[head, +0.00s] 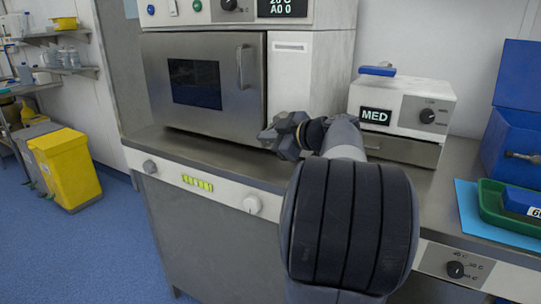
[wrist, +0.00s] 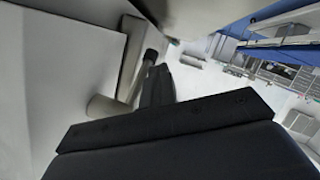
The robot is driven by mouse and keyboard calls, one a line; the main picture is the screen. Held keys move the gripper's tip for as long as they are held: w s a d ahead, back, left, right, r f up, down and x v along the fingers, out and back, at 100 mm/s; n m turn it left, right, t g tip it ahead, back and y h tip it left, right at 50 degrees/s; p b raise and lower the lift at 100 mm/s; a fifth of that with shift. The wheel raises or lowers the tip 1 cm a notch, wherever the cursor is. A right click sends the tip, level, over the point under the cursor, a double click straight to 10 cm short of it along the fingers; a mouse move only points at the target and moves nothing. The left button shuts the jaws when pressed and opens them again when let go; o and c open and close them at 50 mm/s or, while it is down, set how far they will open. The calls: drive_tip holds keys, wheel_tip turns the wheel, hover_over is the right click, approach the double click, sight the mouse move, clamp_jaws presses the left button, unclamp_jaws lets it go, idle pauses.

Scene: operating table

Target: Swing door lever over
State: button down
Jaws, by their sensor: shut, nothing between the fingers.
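The large steel cabinet door (head: 205,85) has a dark window and appears closed. Its grey upright lever (head: 241,66) stands near the door's right edge. My gripper (head: 270,136) is shut and empty, below and to the right of that lever, in front of the door's lower right corner. I cannot tell whether it touches the door. In the wrist view, my dark gripper (wrist: 157,86) is beside a pale grey round post (wrist: 106,107) and a bar; I cannot tell for certain whether these are the lever. My fingertips are partly hidden there.
A white box marked MED (head: 400,108) with a blue handle (head: 377,70) stands to the right on the steel counter (head: 180,145). Further right are a green tray (head: 500,205) and a blue case (head: 515,110). A yellow bin (head: 65,167) stands at left on open blue floor (head: 90,245).

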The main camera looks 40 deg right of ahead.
drive_tip(key=shift+w+a+f+t+y+b, duration=0.15)
drive_tip(key=shift+t+b, duration=0.3)
drive_tip(key=shift+b, duration=0.75)
drive_tip(key=shift+w+d+f+t+y+b, duration=0.15)
drive_tip(key=shift+t+b, duration=0.3)
drive_tip(key=shift+b, duration=0.7)
drive_tip(key=b, duration=0.2)
drive_tip(key=shift+w+a+r+b, duration=0.15)
drive_tip(key=shift+a+r+b, duration=0.05)
drive_tip(key=shift+r+b, duration=0.15)
drive_tip(key=shift+w+r+b, duration=0.1)
drive_tip(key=shift+b, duration=0.2)
drive_tip(key=shift+w+a+r+b, duration=0.1)
drive_tip(key=shift+w+r+b, duration=0.1)
drive_tip(key=shift+r+b, duration=0.4)
drive_tip(key=shift+f, duration=0.25)
